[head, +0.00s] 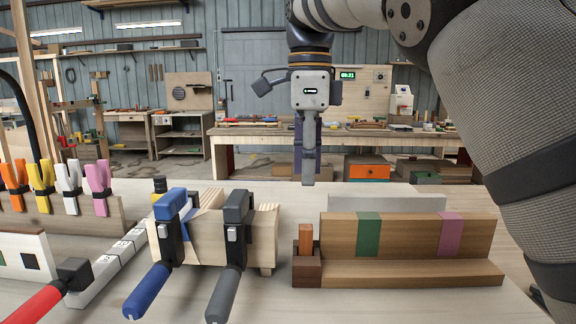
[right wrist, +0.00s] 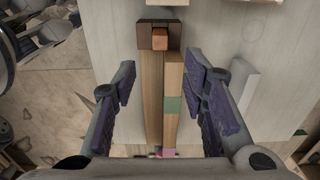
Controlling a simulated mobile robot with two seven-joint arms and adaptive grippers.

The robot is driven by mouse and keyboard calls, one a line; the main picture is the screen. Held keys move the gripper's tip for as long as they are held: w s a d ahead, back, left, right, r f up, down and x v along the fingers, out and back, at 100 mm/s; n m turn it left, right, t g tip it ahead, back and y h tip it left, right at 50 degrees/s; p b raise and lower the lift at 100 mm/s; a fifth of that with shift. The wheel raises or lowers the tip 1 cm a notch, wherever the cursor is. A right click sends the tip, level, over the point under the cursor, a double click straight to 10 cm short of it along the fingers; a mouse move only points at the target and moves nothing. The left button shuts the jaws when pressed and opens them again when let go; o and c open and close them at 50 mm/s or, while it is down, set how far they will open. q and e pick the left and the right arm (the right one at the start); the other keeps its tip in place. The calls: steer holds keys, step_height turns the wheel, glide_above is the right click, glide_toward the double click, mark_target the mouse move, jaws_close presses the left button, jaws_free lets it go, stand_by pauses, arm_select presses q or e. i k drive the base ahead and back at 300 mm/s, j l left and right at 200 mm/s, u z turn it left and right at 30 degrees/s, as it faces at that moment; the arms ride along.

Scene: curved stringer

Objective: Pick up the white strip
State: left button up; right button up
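A pale white strip (head: 388,202) lies behind the L-shaped wooden piece (head: 410,236) in the head view, its lower part hidden by that piece. In the right wrist view a pale block, likely this strip (right wrist: 243,88), lies to the right of the wooden piece (right wrist: 152,100), partly hidden by my finger. The wooden piece carries a green band (head: 369,235) and a pink band (head: 451,234). My right gripper (head: 308,182) points down above the bench, left of the strip. In the right wrist view it is open and empty (right wrist: 160,78), its fingers either side of the wooden piece. My left gripper is out of view.
A dark holder with an orange block (head: 306,240) stands at the wooden piece's left end. Blue (head: 170,235) and grey (head: 236,240) clamps grip a wooden block. A white marked bar (head: 108,268), a red-handled clamp (head: 45,297) and coloured pegs (head: 70,178) stand left. Bench space behind the strip looks free.

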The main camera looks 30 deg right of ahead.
mark_target(378, 203)
steer(key=k, duration=1)
